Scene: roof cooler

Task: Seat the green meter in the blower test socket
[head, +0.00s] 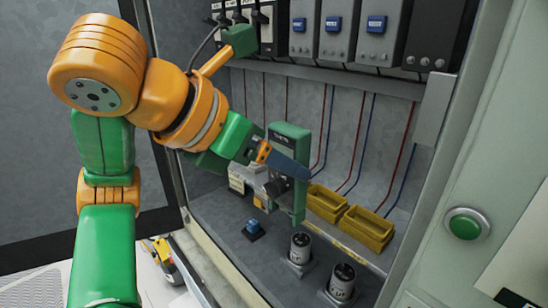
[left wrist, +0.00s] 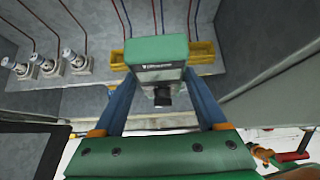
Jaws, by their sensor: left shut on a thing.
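The green meter (head: 291,140) is tall, with a dark label at its top. It is held above the cabinet floor, in front of the back wall. My left gripper (head: 283,165) has its blue fingers on either side of it and is shut on it. In the left wrist view the meter (left wrist: 158,52) sits between the fingertips (left wrist: 160,75), with a dark round part below its label. A small blue-topped piece (head: 253,230) stands on the cabinet floor, below and left of the meter. I cannot tell which fitting is the blower test socket. My right gripper is not in view.
Two yellow bins (head: 367,229) stand right of the meter. Grey cylinders (head: 342,283) stand on the floor nearer me. Grey modules with blue displays (head: 333,22) line the top, with red and blue wires below. A green button (head: 467,224) is on the right panel.

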